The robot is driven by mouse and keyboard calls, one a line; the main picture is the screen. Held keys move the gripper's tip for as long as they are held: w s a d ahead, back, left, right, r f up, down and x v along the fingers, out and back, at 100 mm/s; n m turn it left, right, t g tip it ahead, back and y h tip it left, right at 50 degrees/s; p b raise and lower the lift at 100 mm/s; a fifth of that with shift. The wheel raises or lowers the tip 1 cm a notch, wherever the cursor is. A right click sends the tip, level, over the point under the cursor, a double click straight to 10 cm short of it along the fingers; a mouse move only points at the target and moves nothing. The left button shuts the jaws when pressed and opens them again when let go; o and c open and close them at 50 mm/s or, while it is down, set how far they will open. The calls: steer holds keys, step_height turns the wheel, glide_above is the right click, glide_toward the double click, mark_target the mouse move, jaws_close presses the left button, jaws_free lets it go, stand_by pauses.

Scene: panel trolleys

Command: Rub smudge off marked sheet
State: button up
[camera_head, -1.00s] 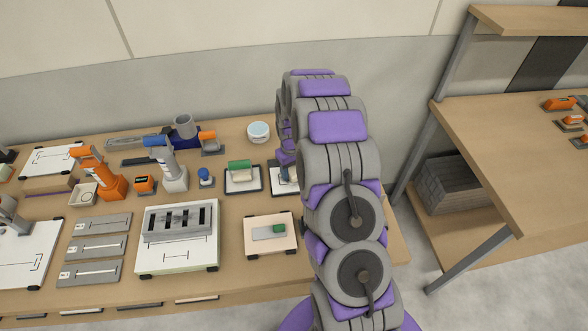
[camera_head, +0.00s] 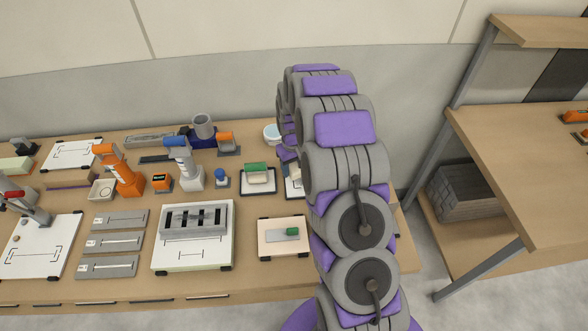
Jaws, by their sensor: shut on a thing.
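My arm reaches forward over the right part of the table and bends down at its far end. My jaws are hidden behind my own arm links, so I cannot see what is between them. A white sheet on a dark-edged board (camera_head: 292,189) shows only its left part beside my arm. Left of it, a green-topped white block (camera_head: 256,172) sits on a similar dark-edged board (camera_head: 247,190). Other white boards with black line marks lie at the back left (camera_head: 72,153), front left (camera_head: 60,232) and centre (camera_head: 192,256). I cannot make out a smudge on any.
A grey slotted block (camera_head: 194,219) stands on the centre board. A pale board (camera_head: 265,249) bears a grey plate with a green piece. Orange (camera_head: 126,175) and grey-blue (camera_head: 185,165) upright devices stand behind. A shelf table (camera_head: 520,190) is at right, with a grey crate (camera_head: 466,192) below.

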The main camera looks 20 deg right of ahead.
steer(key=shift+a+r+p, duration=0.25)
steer(key=shift+a+r, duration=0.2)
steer(key=shift+r, duration=0.45)
steer(key=shift+a+r+p, duration=0.2)
steer(key=shift+a+r, duration=0.25)
steer(key=shift+r, duration=0.4)
steer(key=shift+d+f, duration=0.1)
steer(key=shift+d, duration=0.6)
